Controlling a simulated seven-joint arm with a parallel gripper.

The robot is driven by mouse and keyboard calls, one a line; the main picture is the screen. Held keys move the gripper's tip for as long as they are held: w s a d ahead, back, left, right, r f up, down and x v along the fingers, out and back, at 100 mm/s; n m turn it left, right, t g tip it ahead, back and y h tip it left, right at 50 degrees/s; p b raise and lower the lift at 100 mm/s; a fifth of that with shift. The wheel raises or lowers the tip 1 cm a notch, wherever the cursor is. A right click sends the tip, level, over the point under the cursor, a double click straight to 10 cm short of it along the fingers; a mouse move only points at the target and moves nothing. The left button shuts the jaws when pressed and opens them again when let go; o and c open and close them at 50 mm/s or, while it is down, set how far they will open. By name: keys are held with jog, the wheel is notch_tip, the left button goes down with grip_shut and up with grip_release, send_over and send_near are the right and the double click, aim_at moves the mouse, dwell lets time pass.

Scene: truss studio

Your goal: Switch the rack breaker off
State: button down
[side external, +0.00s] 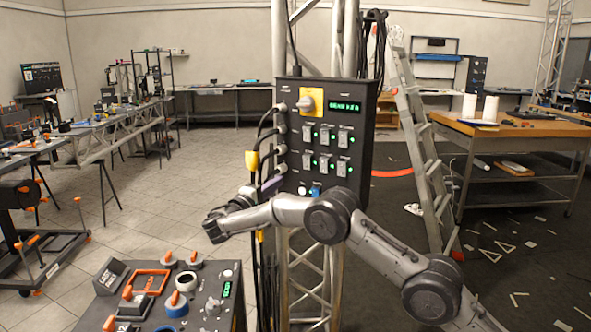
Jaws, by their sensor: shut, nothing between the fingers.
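A dark rack box (368,130) is mounted on a metal truss in the middle. At its upper left is a yellow plate with a large grey knob (308,104), which may be the rack breaker; its setting is too small to read. Several small grey switches (307,132) with lit green lamps sit in two rows below a green display (343,106). My gripper (213,232) is left of and below the box, apart from it, above the lower console. It is shut and empty. My arm crosses in front of the box's lower edge.
A dark console (205,300) with orange handles, knobs and a blue ring stands at lower left, below my gripper. Cables (262,150) plug into the box's left side and hang down. A stepladder (420,150) and wooden bench (510,135) stand to the right.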

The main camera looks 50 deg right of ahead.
aim_at(307, 159)
jog(key=x, duration=1.4)
jog(key=shift+d+r+y, duration=0.2)
jog(key=shift+d+y, duration=0.2)
jog(key=shift+y, duration=0.1)
jog(key=s+a+r, duration=0.1)
jog(key=s+a, duration=0.1)
jog(key=a, duration=1.2)
jog(key=shift+s+a+r, duration=0.2)
jog(key=shift+s+r, duration=0.05)
jog(key=shift+r, duration=0.05)
